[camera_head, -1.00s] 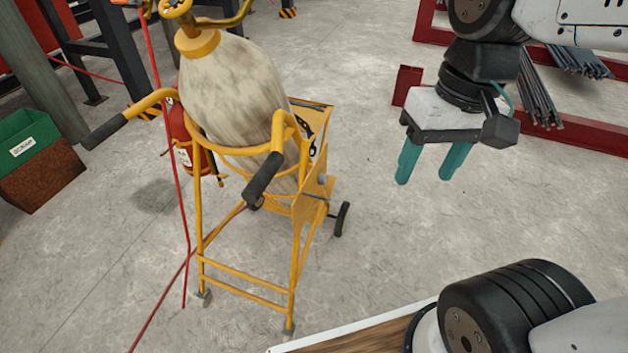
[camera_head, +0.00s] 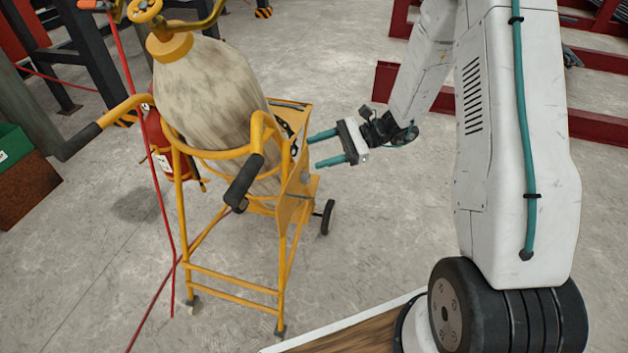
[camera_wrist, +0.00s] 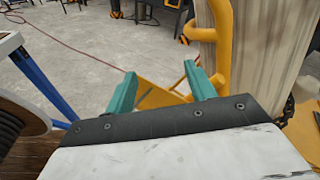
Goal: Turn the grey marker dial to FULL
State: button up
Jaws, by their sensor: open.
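A yellow wheeled cart (camera_head: 232,293) carries a large dirty-white gas bottle (camera_head: 212,90). A small grey knob (camera_head: 305,177), which looks like the marker dial, sits on the cart's right side panel. Its marks and setting are too small to read. My gripper (camera_head: 314,151) is open and empty, its two teal fingers pointing left at that side of the cart, close to the knob and slightly above it in the picture. In the wrist view my gripper (camera_wrist: 160,72) has part of the yellow cart (camera_wrist: 155,96) showing between its fingers. I cannot make out the dial there.
Cart handles with black grips (camera_head: 245,180) stick out towards me. A red fire extinguisher (camera_head: 160,145) hangs on the cart's left, and a red hose (camera_head: 150,130) runs down to the floor. Red steel beams (camera_head: 400,85) lie behind my arm. The floor right of the cart is clear.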

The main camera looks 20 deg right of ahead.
jog(key=w+d+f+m+t, duration=0.3)
jog(key=f+m+t, duration=0.1)
jog(key=f, duration=0.5)
jog(key=m+t+h, duration=0.1)
jog(key=m+t, duration=0.4)
jog(key=m, duration=0.1)
send_near(309, 180)
jog(key=x, duration=0.8)
jog(key=shift+w+a+r, duration=0.1)
jog(key=shift+a+r, duration=0.05)
jog(key=shift+a, duration=0.1)
jog(key=c, duration=1)
